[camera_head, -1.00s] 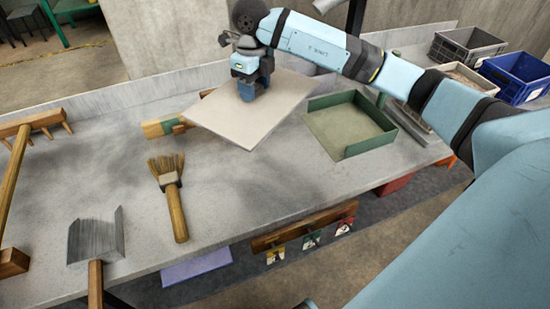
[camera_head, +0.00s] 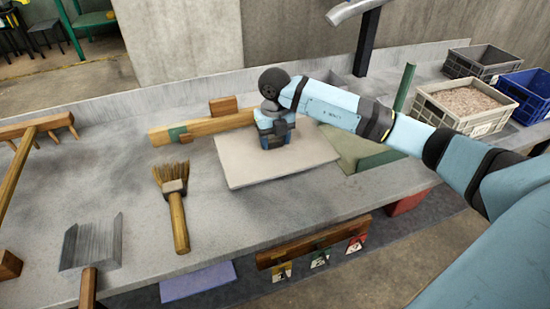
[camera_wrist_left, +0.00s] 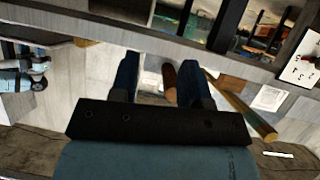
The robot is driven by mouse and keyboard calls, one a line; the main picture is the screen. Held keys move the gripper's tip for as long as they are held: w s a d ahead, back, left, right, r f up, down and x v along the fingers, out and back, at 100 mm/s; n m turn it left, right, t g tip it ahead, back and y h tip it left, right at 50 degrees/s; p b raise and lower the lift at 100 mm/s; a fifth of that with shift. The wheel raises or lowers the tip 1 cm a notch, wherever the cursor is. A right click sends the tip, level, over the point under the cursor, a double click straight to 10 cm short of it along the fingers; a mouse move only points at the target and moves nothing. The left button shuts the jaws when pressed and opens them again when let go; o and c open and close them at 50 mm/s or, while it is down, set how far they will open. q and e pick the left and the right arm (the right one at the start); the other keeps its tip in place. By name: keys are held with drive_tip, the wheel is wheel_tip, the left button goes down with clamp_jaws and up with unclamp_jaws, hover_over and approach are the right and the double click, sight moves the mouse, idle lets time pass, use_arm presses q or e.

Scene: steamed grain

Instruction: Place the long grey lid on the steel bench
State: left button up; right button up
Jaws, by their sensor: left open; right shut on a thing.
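The long grey lid (camera_head: 245,165) is a pale, flat rectangular plate. It lies level at or just above the middle of the steel bench (camera_head: 135,165); I cannot tell whether it touches all along. My right gripper (camera_head: 273,138) is shut on it near its back middle, and the fingers hide the grasped part. My left gripper is out of the head view. In the left wrist view its two dark blue fingers (camera_wrist_left: 160,72) are apart, with a brown rounded piece seen beyond the gap, not gripped.
A green-walled tray (camera_head: 366,158) is right of the lid, partly behind my right arm. A wooden bar (camera_head: 225,121) lies behind. A brush (camera_head: 176,205), a metal scoop (camera_head: 92,243) and a wooden rake (camera_head: 18,180) lie left. Crates (camera_head: 465,110) stand at the back right.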

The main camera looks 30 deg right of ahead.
sight(275, 153)
wheel_tip(275, 153, down, 2)
drive_tip(key=shift+f, duration=0.1)
use_arm(q)
drive_tip(key=shift+d+b, duration=0.1)
drive_tip(key=shift+b, duration=0.35)
use_arm(e)
drive_tip(key=shift+f, duration=1.9)
drive_tip(key=shift+f, duration=0.15)
drive_tip(key=o, duration=1.1)
drive_tip(key=shift+o, duration=0.2)
use_arm(q)
drive_tip(key=shift+r, duration=0.1)
use_arm(e)
drive_tip(key=shift+r, duration=0.5)
use_arm(q)
drive_tip(key=shift+a+p, duration=0.25)
drive_tip(key=shift+p, duration=0.9)
use_arm(e)
wheel_tip(275, 153, up, 11)
drive_tip(key=shift+r, duration=0.2)
